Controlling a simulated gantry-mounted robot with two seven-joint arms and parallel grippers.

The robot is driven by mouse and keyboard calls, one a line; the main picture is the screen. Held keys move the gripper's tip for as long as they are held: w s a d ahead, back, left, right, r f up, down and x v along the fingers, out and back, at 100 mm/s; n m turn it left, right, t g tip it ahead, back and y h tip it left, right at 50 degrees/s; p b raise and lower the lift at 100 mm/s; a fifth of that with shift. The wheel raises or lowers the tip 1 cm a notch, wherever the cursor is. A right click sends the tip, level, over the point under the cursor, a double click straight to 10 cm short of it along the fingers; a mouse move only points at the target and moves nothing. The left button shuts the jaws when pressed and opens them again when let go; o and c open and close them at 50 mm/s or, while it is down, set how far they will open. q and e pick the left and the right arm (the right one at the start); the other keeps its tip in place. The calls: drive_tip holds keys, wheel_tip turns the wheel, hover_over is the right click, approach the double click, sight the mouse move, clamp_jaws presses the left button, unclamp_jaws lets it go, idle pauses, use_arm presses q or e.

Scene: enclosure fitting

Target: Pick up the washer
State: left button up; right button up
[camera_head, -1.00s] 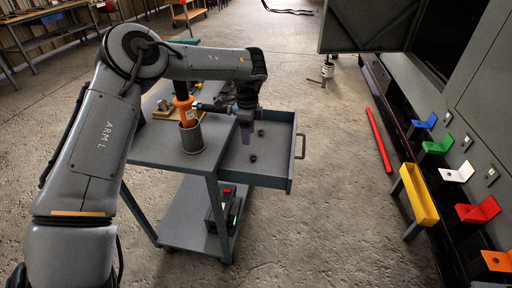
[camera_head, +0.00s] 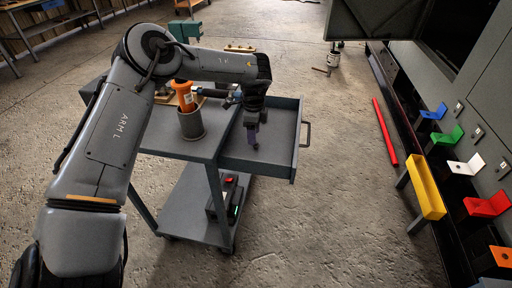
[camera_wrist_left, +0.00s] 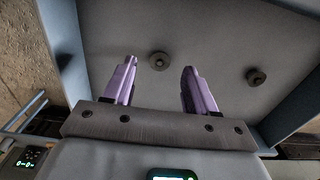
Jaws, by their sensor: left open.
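Two small dark round washers lie on the drawer floor in the left wrist view. One washer (camera_wrist_left: 159,61) shows in the gap between my left fingertips, slightly beyond them. The other washer (camera_wrist_left: 256,77) lies to the right, outside the fingers. My left gripper (camera_wrist_left: 157,72) has purple fingers, is open, and has nothing between them. In the head view my left gripper (camera_head: 253,142) points down into the open drawer (camera_head: 280,146); I cannot make out the washers there. My right gripper is not in view.
The drawer walls surround the gripper. On the grey cart (camera_head: 176,143), an orange-handled tool (camera_head: 184,95) stands in a grey cup (camera_head: 191,124) left of the drawer.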

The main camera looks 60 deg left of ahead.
use_arm(q)
drive_tip(key=shift+w+f+b, duration=0.1)
drive_tip(key=shift+f+b, duration=0.35)
drive_tip(key=shift+f, duration=1.1)
drive_tip(key=shift+f+b, duration=0.25)
drive_tip(key=shift+b, duration=0.05)
drive_tip(key=c, duration=0.9)
